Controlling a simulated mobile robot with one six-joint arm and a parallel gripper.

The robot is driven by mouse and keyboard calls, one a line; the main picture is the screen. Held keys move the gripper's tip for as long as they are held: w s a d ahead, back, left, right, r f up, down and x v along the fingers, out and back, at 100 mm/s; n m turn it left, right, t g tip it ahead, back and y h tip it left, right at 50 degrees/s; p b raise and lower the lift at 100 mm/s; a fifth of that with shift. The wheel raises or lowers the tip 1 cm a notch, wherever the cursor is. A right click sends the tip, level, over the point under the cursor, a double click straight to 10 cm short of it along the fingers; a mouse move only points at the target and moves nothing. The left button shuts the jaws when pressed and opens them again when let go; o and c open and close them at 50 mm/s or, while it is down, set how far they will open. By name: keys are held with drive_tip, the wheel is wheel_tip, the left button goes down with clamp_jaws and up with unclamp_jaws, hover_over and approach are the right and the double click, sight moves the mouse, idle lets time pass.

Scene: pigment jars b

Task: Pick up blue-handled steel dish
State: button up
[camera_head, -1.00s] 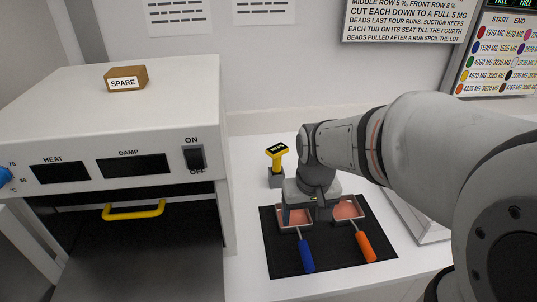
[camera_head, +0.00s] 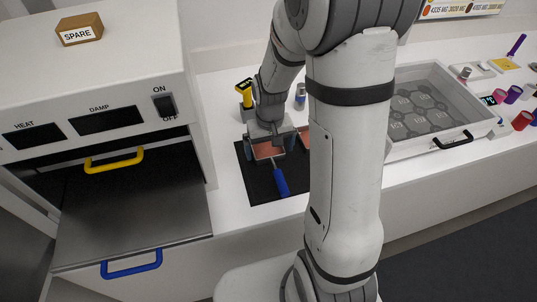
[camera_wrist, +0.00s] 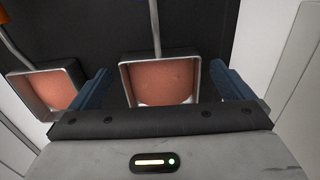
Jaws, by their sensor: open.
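The blue-handled steel dish (camera_head: 268,150) lies on the black mat (camera_head: 262,186), a square steel pan with a reddish-pink fill. Its blue handle (camera_head: 281,182) points toward the front of the bench.
The oven (camera_head: 110,120) stands at the left with its front open, a yellow handle (camera_head: 114,160) and a lower blue handle (camera_head: 132,264). A yellow-topped tool (camera_head: 244,93) stands behind the mat.

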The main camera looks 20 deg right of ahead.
drive_tip(key=shift+f, duration=0.45)
drive_tip(key=c, duration=1.1)
